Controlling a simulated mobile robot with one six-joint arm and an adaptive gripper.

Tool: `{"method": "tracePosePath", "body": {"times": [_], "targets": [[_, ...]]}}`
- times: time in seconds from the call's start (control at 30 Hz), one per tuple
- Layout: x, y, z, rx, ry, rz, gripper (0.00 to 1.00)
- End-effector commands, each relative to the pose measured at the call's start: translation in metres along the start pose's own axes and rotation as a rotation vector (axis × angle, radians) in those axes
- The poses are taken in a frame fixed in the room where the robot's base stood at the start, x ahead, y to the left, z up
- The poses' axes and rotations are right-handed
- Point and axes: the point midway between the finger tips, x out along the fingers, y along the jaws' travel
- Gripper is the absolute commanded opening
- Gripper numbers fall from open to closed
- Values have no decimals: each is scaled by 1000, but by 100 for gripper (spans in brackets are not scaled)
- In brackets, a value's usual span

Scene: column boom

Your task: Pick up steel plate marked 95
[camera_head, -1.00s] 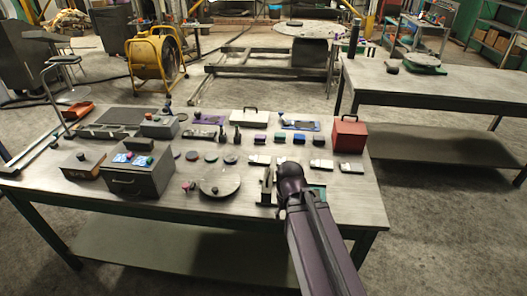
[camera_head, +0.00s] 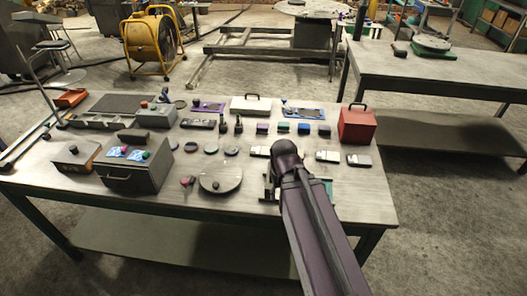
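Several small plates with pale labels lie in a row on the near table. One plate (camera_head: 260,151) shows left of my arm, one (camera_head: 328,156) to its right, and another (camera_head: 359,160) further right. Their markings are too small to read, so I cannot tell which is marked 95. My dark arm reaches up from the bottom right, and its rounded end covers part of the row.
The near table (camera_head: 377,205) also holds a grey drawer box (camera_head: 140,178), a round disc (camera_head: 220,179), a red case (camera_head: 357,125) and several small blocks. A second table (camera_head: 440,85) stands at the back right. A yellow fan (camera_head: 152,42) stands behind. Floor is open at right.

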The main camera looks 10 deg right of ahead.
Motion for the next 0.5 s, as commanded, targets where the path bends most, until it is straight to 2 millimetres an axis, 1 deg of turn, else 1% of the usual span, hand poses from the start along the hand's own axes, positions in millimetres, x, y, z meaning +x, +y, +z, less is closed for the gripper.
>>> {"method": "tracePosePath", "body": {"times": [0.03, 0.07, 0.1, 0.17, 0.3, 0.37, 0.5], "targets": [[0, 0, 0, 0, 0, 0, 63], [0, 0, 0, 0, 0, 0, 72], [0, 0, 0, 2, 0, 0, 84], [-1, 0, -2, 8, 0, 0, 100], [-3, 0, -10, 52, 0, 0, 100], [-5, -4, -16, 80, 0, 0, 100], [-10, -4, -35, 194, 0, 0, 100]]}}
